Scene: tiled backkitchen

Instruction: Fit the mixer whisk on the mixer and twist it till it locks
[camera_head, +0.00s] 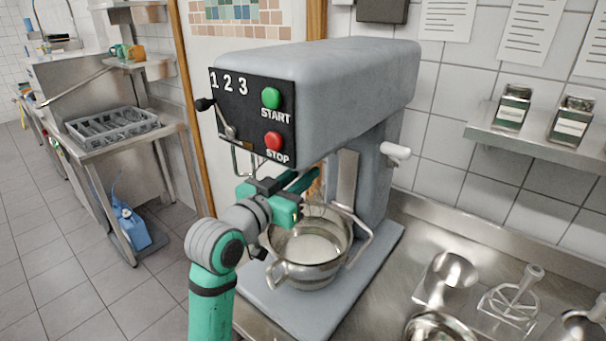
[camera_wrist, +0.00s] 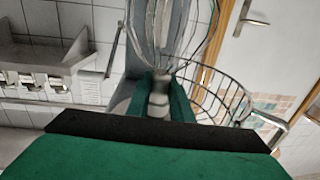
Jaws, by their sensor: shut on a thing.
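The grey stand mixer (camera_head: 350,75) stands on the steel counter, with a panel of green START and red STOP buttons. A steel bowl (camera_head: 308,272) with handles sits under its head. My gripper (camera_head: 308,184) reaches under the mixer head from the left, above the bowl. In the wrist view my gripper (camera_wrist: 163,84) is shut on the whisk's metal shank (camera_wrist: 158,103), and the thin whisk wires spread from it toward the top of the picture. The mixer's drive socket is hidden, so I cannot tell whether the shank touches it.
A wire guard (camera_wrist: 226,92) curves close beside my gripper in the wrist view. A shelf with jars (camera_head: 513,107) is on the wall. A grey rack (camera_head: 112,127) stands on the left side table.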

